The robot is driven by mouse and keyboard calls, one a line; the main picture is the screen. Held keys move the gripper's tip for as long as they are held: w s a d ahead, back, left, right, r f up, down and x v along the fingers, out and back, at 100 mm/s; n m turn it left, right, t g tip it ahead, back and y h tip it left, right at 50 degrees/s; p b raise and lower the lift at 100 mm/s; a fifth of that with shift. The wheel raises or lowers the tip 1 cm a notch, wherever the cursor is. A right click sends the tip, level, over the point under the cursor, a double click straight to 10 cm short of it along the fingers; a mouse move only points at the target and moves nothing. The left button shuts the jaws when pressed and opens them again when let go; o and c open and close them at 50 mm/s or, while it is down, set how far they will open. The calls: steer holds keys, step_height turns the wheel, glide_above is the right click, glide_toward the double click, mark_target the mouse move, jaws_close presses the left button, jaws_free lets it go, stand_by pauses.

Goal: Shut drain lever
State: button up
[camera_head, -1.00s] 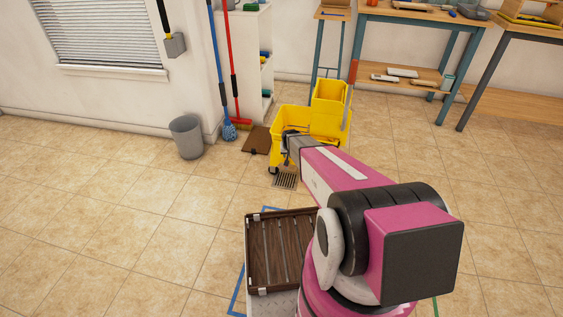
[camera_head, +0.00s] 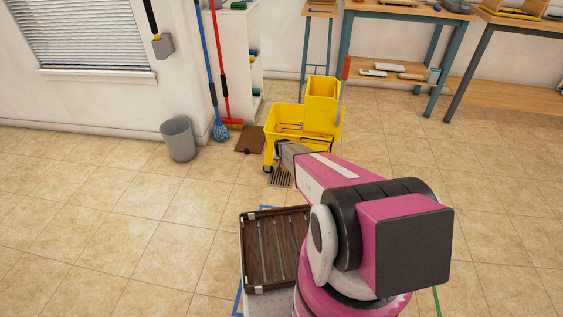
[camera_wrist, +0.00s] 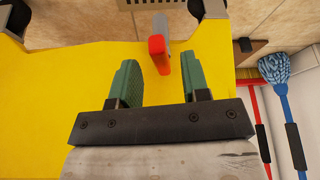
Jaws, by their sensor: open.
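The yellow mop bucket (camera_head: 330,122) with its wringer stands on the tiled floor beyond my arm. In the wrist view its yellow wall (camera_wrist: 50,85) fills the left and middle. A lever with a red end (camera_wrist: 157,58) and a grey shank stands out from the bucket, seen between the spread green fingers of my gripper (camera_wrist: 168,72). I see a gap on both sides of it, so the fingers appear not to touch it. In the head view my gripper (camera_head: 283,149) is at the bucket's near left side; its fingers are too small to make out there.
A floor drain grate (camera_head: 280,179) lies just in front of the bucket. A brown board (camera_head: 249,139), a blue mop (camera_head: 221,131), a red broom (camera_head: 232,123) and a grey bin (camera_head: 178,139) are to the left. A slatted wooden tray (camera_head: 272,250) is nearer me.

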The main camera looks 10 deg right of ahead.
steer(key=shift+x, duration=0.85)
jaws_close()
steer(key=shift+w+d+n+y, duration=0.1)
steer(key=shift+d+n+y, duration=0.35)
steer(key=shift+n, duration=0.8)
steer(key=shift+w+d+n+y, duration=0.1)
steer(key=shift+d+n+y, duration=0.35)
steer(key=shift+n, duration=0.85)
steer(key=shift+w+d+n+y, duration=0.15)
steer(key=shift+n+y, duration=0.45)
steer(key=shift+n, duration=0.65)
steer(key=shift+s+g, duration=0.1)
steer(key=shift+g, duration=0.3)
